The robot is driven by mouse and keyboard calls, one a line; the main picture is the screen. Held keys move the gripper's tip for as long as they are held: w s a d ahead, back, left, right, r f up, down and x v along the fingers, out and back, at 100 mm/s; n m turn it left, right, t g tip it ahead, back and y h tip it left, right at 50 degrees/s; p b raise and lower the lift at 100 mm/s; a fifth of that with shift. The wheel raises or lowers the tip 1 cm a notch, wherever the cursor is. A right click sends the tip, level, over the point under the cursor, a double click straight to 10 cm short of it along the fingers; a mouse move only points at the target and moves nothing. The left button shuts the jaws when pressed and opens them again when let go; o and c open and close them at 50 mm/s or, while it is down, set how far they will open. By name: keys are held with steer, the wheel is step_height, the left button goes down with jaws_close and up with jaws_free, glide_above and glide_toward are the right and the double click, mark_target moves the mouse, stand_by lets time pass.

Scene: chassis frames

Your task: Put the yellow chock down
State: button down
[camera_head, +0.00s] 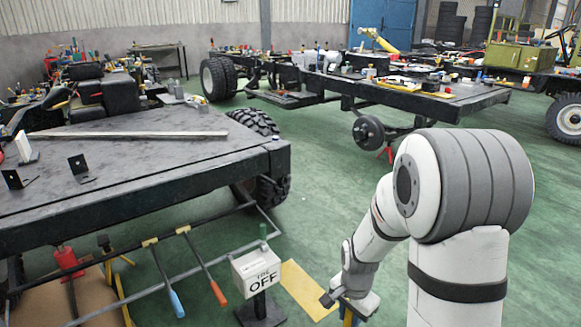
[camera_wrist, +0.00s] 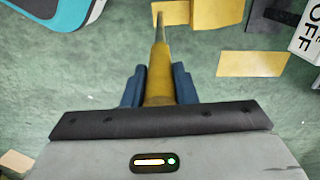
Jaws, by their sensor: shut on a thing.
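My gripper (camera_wrist: 159,86) has blue fingers and is shut on the yellow chock (camera_wrist: 158,73). In the wrist view the chock looks like a yellow body narrowing to a thin greyish tip that points away from the gripper. Its lower part is hidden behind the palm. In the head view my gripper (camera_head: 347,306) is low at the bottom, right of the white OFF box, with a bit of yellow showing at its fingers. Green floor shows around the held chock in the wrist view. I cannot tell how high it is above the floor.
A white OFF box on a dark stand (camera_head: 257,270) is left of my gripper. A flat yellow sheet (camera_head: 305,288) lies on the floor between them. A black chassis frame (camera_head: 150,200) with tools on its rail fills the left. Green floor (camera_head: 325,190) is open behind.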

steer(key=w+r+n+p, duration=0.3)
steer(key=r+n+p, duration=0.2)
steer(key=r+p, duration=0.5)
steer(key=w+r+n+p, duration=0.4)
steer(key=r+p, duration=0.7)
steer(key=p, duration=0.6)
steer(key=shift+r+n, duration=0.15)
steer(key=shift+n, duration=0.35)
steer(key=shift+d, duration=0.15)
